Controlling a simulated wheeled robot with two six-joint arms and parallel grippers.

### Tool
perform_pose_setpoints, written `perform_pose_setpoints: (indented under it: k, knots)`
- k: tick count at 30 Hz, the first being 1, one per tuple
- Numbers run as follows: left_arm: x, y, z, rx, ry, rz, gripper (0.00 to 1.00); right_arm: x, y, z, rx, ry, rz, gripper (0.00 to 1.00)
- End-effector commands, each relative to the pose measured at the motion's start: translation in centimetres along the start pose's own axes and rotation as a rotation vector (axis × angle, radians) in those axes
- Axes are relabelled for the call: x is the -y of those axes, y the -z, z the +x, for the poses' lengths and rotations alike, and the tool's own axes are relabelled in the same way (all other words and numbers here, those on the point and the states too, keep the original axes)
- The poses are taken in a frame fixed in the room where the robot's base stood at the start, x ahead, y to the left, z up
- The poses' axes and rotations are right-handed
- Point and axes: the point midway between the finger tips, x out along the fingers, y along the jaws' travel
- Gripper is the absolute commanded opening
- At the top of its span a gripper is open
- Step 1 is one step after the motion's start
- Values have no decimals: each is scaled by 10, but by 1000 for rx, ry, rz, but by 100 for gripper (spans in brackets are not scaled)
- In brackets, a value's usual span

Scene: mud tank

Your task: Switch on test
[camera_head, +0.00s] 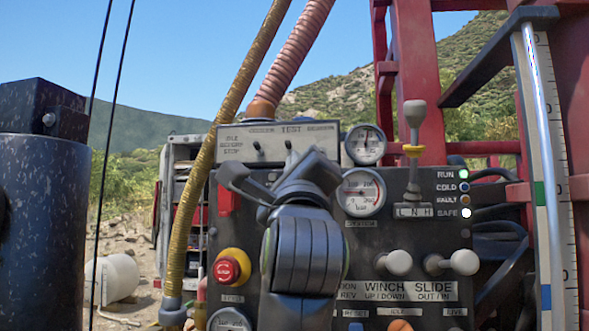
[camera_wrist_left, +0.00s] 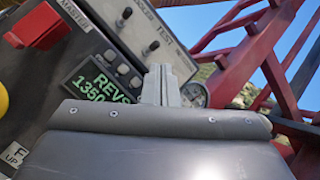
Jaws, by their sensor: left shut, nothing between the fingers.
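The pale switch plate marked TEST (camera_head: 270,137) sits on top of the dark control panel. A small toggle (camera_head: 257,149) shows on it at the left, with another toggle (camera_head: 288,146) just above my gripper. In the left wrist view the plate (camera_wrist_left: 180,58) runs along the top, with two dark toggles, one near the TEST lettering (camera_wrist_left: 150,47). My left gripper (camera_head: 312,160) is in front of the panel, just below the plate. Its fingers (camera_wrist_left: 160,72) are shut and empty, pointing towards the plate's lower edge. Contact cannot be told. My right gripper is not in view.
A red stop button (camera_head: 227,270) is at left. Gauges (camera_head: 361,192), a tall lever (camera_head: 414,135) and pale knobs (camera_head: 399,262) are at right. The RUN lamp (camera_head: 464,174) glows green. A display (camera_wrist_left: 103,85) reads REVS 1350. Hoses (camera_head: 290,55) rise behind the plate.

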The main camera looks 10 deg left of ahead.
Motion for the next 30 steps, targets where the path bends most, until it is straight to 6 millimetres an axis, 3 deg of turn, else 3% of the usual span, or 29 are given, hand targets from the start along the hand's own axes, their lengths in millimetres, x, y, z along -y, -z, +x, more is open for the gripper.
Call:
perform_pose_setpoints:
  k: [1, 6, 15, 21, 30]
  knots:
    - [-3, 4, -16, -1, 4, -6, 0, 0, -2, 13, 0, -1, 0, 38]
    - [-2, 5, -54, -2, 6, -6, 0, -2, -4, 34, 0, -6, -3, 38]
    - [0, 4, -107, -2, 6, -4, 0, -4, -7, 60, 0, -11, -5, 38]
    - [2, 3, -120, -2, 3, -1, 0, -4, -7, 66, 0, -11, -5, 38]
    - [2, 2, -121, -2, 3, 0, 0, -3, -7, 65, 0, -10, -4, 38]
